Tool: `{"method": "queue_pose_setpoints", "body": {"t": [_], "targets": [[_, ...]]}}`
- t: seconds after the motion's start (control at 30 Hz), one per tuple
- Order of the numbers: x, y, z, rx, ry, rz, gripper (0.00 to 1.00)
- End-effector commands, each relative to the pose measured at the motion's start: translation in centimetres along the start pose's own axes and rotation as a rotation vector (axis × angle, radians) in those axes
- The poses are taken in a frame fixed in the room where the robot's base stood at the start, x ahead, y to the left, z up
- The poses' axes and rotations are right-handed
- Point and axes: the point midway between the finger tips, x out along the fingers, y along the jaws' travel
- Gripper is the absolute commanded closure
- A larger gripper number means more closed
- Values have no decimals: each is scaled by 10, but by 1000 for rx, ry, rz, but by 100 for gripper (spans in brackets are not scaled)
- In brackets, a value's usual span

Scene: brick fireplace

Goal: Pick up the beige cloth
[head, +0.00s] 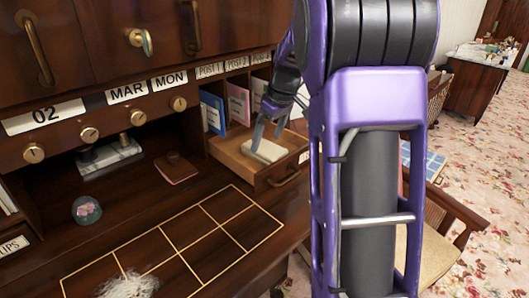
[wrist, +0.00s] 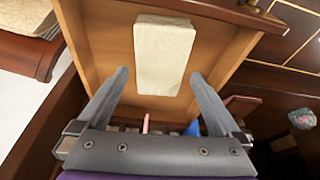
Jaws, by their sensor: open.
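The beige cloth (head: 266,151) is a folded, flat rectangular pad lying in the open wooden drawer (head: 231,157) of the desk. In the wrist view the cloth (wrist: 164,55) lies ahead of my gripper (wrist: 159,74), with its near end between the two fingers in the picture. My gripper (head: 269,132) is open and empty, above the drawer in the head view. I cannot tell how far the fingertips are above the cloth.
Pigeonholes with blue (head: 212,113) and pink (head: 238,104) cards stand behind the drawer. A brown notebook (head: 174,168), a round paperweight (head: 87,210) and a white fluffy item (head: 129,286) lie on the desk. A chair (head: 433,232) stands at the right.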

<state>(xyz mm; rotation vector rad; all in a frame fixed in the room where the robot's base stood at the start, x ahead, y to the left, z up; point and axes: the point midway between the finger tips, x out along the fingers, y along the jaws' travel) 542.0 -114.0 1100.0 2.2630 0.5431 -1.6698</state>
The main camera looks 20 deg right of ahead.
Motion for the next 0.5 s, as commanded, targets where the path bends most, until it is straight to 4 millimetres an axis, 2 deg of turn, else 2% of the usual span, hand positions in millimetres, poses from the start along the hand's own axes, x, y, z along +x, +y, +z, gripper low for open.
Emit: {"method": "queue_pose_setpoints", "body": {"t": [0.03, 0.17, 0.43, 0.5], "targets": [[9, 0, 0, 1, -2, -2, 0], [22, 0, 0, 1, 0, 0, 0], [24, 0, 0, 0, 1, 1, 0], [24, 0, 0, 0, 1, 1, 11]]}}
